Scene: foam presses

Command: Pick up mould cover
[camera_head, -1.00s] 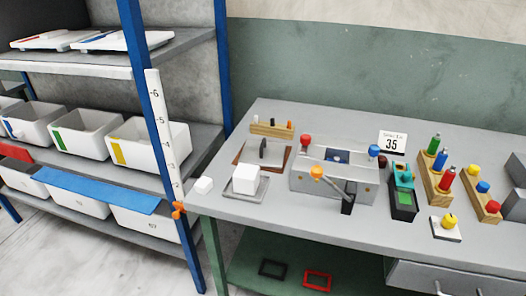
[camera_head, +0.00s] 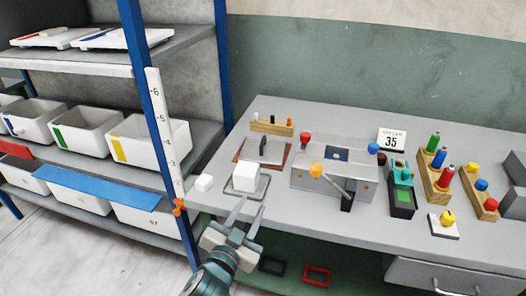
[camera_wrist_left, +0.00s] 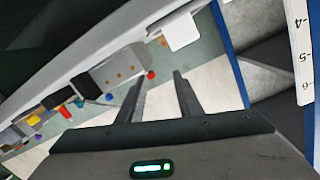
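I cannot tell for sure which thing is the mould cover; a dark grey upright piece (camera_head: 263,147) on a brown board (camera_head: 245,157) at the table's back left may be it. A white block (camera_head: 245,177) sits on a grey tray (camera_head: 239,193) in front. My left gripper (camera_head: 253,205) is at the table's front edge, near the tray, with its fingers apart and nothing between them. The left wrist view also shows these parted fingers (camera_wrist_left: 158,76). My right gripper is not in view.
Shelves with white bins (camera_head: 140,140) and a blue post (camera_head: 136,60) stand at left. Wooden stands with coloured pegs (camera_head: 437,185) are at right. Red and black frames lie below the table.

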